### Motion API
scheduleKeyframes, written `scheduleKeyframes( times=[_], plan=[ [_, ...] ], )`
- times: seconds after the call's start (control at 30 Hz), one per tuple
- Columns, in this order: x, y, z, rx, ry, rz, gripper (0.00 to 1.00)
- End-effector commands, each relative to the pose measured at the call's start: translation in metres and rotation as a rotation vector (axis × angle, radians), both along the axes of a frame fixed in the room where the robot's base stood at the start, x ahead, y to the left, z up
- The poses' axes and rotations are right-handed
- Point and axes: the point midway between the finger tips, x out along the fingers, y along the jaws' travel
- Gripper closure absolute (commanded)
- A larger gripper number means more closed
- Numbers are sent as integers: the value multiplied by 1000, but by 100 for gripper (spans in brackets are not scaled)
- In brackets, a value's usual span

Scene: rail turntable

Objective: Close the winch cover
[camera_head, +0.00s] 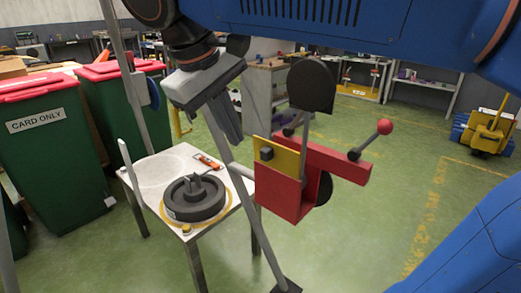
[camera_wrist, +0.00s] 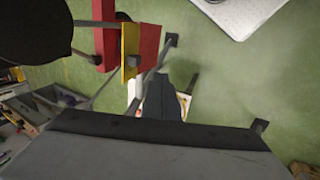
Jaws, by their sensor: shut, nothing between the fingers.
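The winch (camera_head: 300,208) is a red housing on a slanted grey post, left of the picture's right-hand blue arm link. A yellow panel (camera_head: 279,158) with a black knob stands on its near left side. A black disc (camera_head: 311,85) rises above it, and a red ball handle (camera_head: 384,127) sticks out right. In the wrist view the red housing (camera_wrist: 150,42), yellow panel (camera_wrist: 130,45) and black disc (camera_wrist: 30,28) show at upper left. I cannot tell which part is the cover. My gripper (camera_head: 234,138) is shut and empty, left of the winch; its fingers (camera_wrist: 163,92) point toward it.
A white table (camera_head: 152,178) with a dark round turntable (camera_head: 194,198) and an orange tool (camera_head: 208,161) stands left of the winch. Green bins with red lids (camera_head: 45,150) stand further left. Green floor (camera_head: 390,215) is open to the right.

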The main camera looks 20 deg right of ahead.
Motion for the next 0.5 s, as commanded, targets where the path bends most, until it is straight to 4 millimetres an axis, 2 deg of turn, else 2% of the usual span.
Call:
scheduleKeyframes(
  times=[0.1,0.23,0.37,0.5],
  plan=[
    [-1,11,9,-20,-1,11,100],
    [-1,13,10,-28,-2,12,100],
    [1,9,0,-29,-1,11,100],
    [6,1,-21,-29,0,10,100]
  ],
)
